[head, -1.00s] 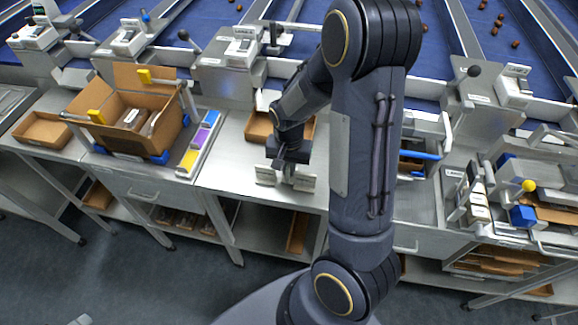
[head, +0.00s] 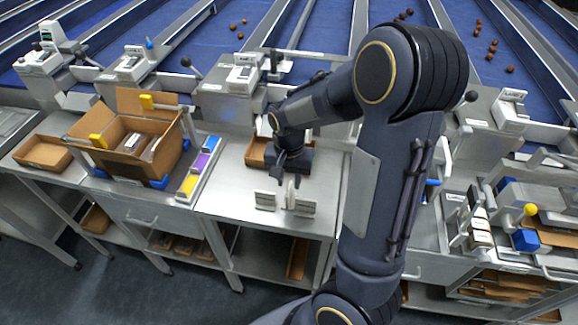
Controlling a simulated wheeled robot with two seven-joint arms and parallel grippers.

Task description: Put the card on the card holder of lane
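My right gripper (head: 289,182) points down over the front of the middle steel table (head: 230,200). A narrow white piece shows right at the fingertips. I cannot tell whether it is a card held between them or part of a stand. White labelled units stand at the lane ends: one behind the middle table (head: 240,76), one at the left (head: 130,64) and one at the right (head: 511,107). Their lettering is too small to read. My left gripper is out of view.
An open cardboard box (head: 160,104) with packs inside stands on the left table, beside a strip of yellow, purple and blue blocks (head: 203,163). A shallow brown tray (head: 255,152) lies behind my gripper. Blue lanes (head: 300,35) with dates run behind.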

